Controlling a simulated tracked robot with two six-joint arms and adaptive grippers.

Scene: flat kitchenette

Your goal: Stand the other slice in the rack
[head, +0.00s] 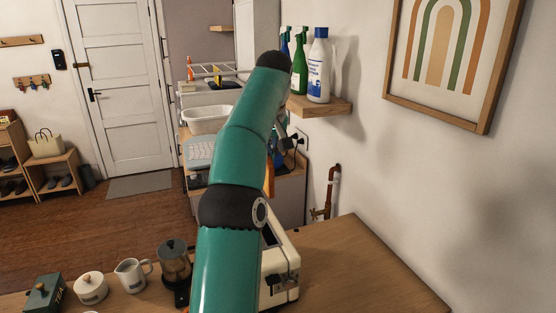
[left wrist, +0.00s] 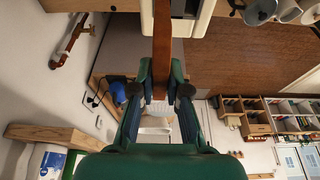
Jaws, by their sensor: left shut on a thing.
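In the left wrist view my left gripper (left wrist: 161,80) is shut on a brown slice (left wrist: 162,40), seen edge-on between the two green fingers. In the head view a sliver of orange-brown, probably the slice (head: 270,180), shows at the right edge of my green arm, which hides the gripper. The toaster (head: 283,275) stands on the wooden counter, partly behind the arm. I cannot make out a toast rack or another slice. My right gripper is not in view.
Left of the toaster stand a moka pot (head: 174,262), a white jug (head: 131,274), a white lidded pot (head: 91,287) and a green tea tin (head: 45,292). The counter (head: 355,275) right of the toaster is bare. A wall shelf (head: 322,108) holds bottles beside the arm.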

